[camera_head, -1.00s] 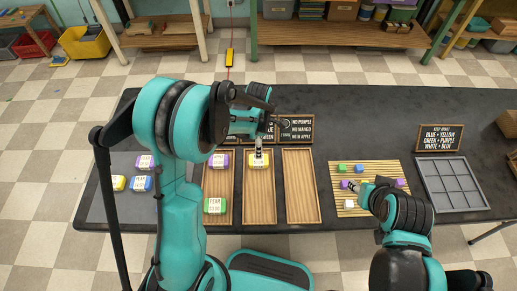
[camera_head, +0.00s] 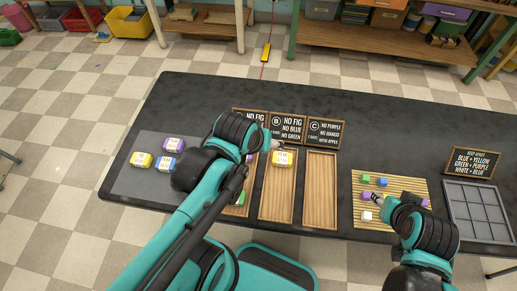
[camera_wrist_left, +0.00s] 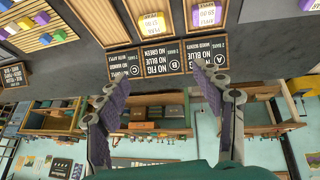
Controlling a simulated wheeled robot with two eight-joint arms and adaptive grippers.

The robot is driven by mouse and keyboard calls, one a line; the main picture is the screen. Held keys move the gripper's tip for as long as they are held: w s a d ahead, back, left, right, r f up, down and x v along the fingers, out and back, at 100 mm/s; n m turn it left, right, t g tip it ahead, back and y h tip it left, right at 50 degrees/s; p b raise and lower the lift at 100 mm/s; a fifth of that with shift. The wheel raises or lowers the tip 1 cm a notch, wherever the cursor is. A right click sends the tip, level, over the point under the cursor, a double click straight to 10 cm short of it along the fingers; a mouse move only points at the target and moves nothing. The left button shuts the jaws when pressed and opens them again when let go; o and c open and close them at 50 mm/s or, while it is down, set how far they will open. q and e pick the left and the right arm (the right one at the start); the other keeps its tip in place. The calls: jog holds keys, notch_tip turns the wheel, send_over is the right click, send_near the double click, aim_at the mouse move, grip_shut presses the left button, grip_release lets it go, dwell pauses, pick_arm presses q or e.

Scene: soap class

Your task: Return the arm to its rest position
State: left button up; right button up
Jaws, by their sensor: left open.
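My left arm comes in from the left in the head view and its gripper (camera_head: 284,143) is near the top of the middle wooden tray (camera_head: 277,208), close to the B sign. In the left wrist view the left gripper (camera_wrist_left: 160,98) has its two fingers wide apart with nothing between them. A yellow soap (camera_head: 282,158) lies at the top of the middle tray, just below the gripper and apart from it. My right gripper (camera_head: 378,201) is over the bamboo mat (camera_head: 398,187), beside small cubes; its fingers are too small to read.
Yellow (camera_head: 141,160), purple (camera_head: 173,145) and blue (camera_head: 165,164) soaps lie on a grey mat at left. A green soap (camera_head: 240,198) is partly hidden by my arm. The right tray (camera_head: 321,190) is empty. Signs (camera_head: 325,132) stand behind the trays. A grey grid tray (camera_head: 478,212) is at right.

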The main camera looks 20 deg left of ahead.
pick_arm(q)
jog(key=s+m+t, duration=0.1)
jog(key=s+m, duration=0.1)
jog(key=m, duration=0.1)
jog(key=shift+s+a, duration=0.1)
jog(key=shift+a, duration=0.05)
jog(key=shift+f+b, duration=0.65)
jog(key=shift+f, duration=0.05)
